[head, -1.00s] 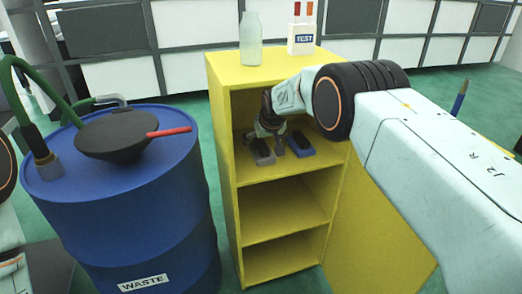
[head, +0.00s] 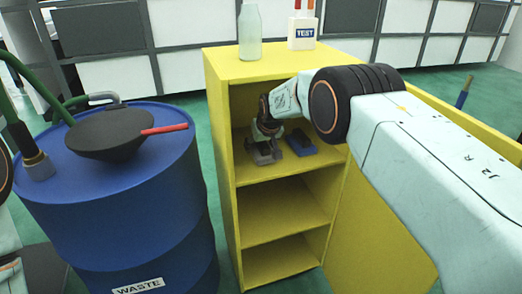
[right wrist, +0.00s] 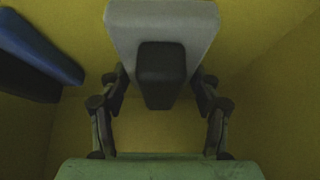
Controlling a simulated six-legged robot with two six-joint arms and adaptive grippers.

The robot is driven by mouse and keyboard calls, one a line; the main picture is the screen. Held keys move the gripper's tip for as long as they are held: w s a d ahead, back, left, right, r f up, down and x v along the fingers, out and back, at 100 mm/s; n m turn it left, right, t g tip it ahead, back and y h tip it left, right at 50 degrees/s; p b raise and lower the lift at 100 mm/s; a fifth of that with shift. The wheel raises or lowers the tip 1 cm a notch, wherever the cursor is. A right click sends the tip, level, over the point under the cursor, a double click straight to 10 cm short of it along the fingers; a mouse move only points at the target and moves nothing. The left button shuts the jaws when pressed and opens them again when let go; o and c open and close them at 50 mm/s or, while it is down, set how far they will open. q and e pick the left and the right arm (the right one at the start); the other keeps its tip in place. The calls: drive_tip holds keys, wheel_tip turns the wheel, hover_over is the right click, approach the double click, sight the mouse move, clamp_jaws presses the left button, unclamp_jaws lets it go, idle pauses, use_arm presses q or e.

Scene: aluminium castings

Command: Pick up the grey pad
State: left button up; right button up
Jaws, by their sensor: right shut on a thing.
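The grey pad (head: 267,158), a light grey block with a dark block-shaped part, is on the top shelf of the yellow cabinet. In the right wrist view the pad (right wrist: 160,20) is at the top centre, its dark part facing my right gripper (right wrist: 160,82). My right gripper also shows in the head view (head: 264,144), inside the cabinet. Its fingers are closed on both sides of the grey pad. I cannot tell whether the pad still touches the shelf. My left gripper is not in view.
A blue pad (head: 300,142) lies right of the grey pad. The yellow cabinet (head: 226,190) has side walls close around my gripper; its lower shelves look empty. A glass bottle (head: 249,35) and a TEST holder (head: 302,33) stand on top. A blue WASTE drum (head: 125,215) with a black funnel (head: 108,135) stands left.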

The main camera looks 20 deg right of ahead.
sight(267, 158)
drive_tip(key=shift+s+r, duration=0.1)
drive_tip(key=shift+r, duration=0.1)
drive_tip(key=shift+c, duration=0.7)
drive_tip(key=shift+f, duration=0.1)
drive_tip(key=shift+c, duration=0.8)
drive_tip(key=shift+w+f, duration=0.3)
drive_tip(key=shift+w, duration=0.1)
drive_tip(key=shift+c, duration=0.4)
drive_tip(key=shift+s+r, duration=0.25)
drive_tip(key=shift+r, duration=0.45)
drive_tip(key=shift+r+p, duration=0.35)
drive_tip(key=shift+r, duration=0.05)
drive_tip(key=shift+s+f, duration=0.2)
drive_tip(key=shift+s, duration=0.1)
drive_tip(key=shift+s+p, duration=0.35)
drive_tip(key=s+p, duration=0.1)
drive_tip(key=s, duration=0.5)
drive_tip(key=shift+s+d+p, duration=0.1)
drive_tip(key=shift+s+p, duration=0.2)
drive_tip(key=shift+s, duration=0.1)
drive_tip(key=s+b, duration=0.9)
drive_tip(key=b, duration=0.1)
drive_tip(key=shift+s+d, duration=0.2)
drive_tip(key=shift+s, duration=0.15)
